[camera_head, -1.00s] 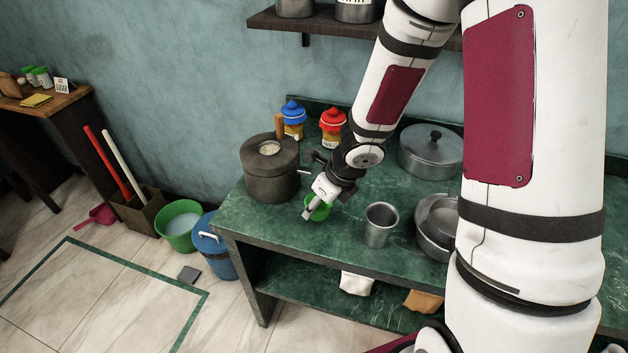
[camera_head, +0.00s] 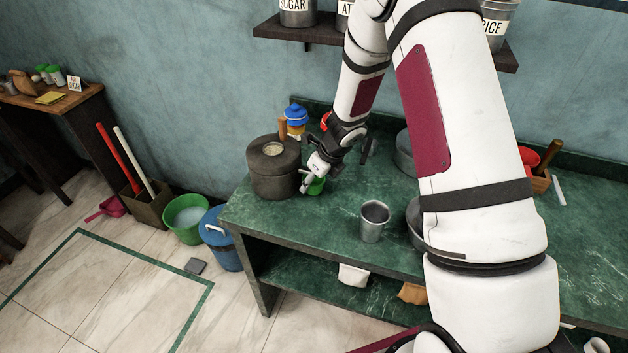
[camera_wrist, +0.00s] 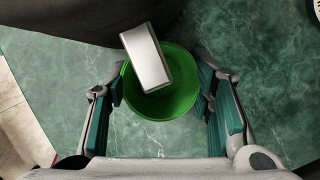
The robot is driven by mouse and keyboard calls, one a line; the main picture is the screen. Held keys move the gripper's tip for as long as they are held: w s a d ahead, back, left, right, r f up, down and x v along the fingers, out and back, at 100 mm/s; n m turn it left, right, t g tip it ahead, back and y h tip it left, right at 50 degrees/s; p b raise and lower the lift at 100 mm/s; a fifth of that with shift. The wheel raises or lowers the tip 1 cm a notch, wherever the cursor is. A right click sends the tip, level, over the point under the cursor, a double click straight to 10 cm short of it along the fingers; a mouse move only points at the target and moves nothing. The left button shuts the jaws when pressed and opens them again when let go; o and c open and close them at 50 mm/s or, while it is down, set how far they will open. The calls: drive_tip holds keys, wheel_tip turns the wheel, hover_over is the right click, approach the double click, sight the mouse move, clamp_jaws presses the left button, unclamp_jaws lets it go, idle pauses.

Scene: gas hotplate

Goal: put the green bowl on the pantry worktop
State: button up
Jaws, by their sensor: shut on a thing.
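The green bowl (camera_head: 316,187) is at the left part of the green marble counter (camera_head: 330,218), just right of the dark round pot. My gripper (camera_head: 311,180) is shut on the bowl. In the wrist view the bowl (camera_wrist: 180,102) sits between the two teal-padded fingers, and a pale rectangular piece covers part of its inside and far rim. I cannot tell what that piece is, nor whether the bowl touches the counter. A wooden worktop (camera_head: 84,97) with small jars and a card stands at the far left; no label marks it as the pantry one.
The dark pot (camera_head: 272,170) stands close left of my gripper. A metal cup (camera_head: 374,221) is to the right, with jars (camera_head: 296,118) behind. A green bucket (camera_head: 187,219), a blue bucket (camera_head: 220,240) and a box with two handles (camera_head: 148,205) stand on the floor. The tiled floor in front is mostly clear.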

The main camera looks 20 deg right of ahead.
drive_tip(key=shift+f, duration=0.2)
drive_tip(key=shift+f, duration=0.1)
drive_tip(key=o, duration=0.9)
drive_tip(key=shift+o, duration=0.2)
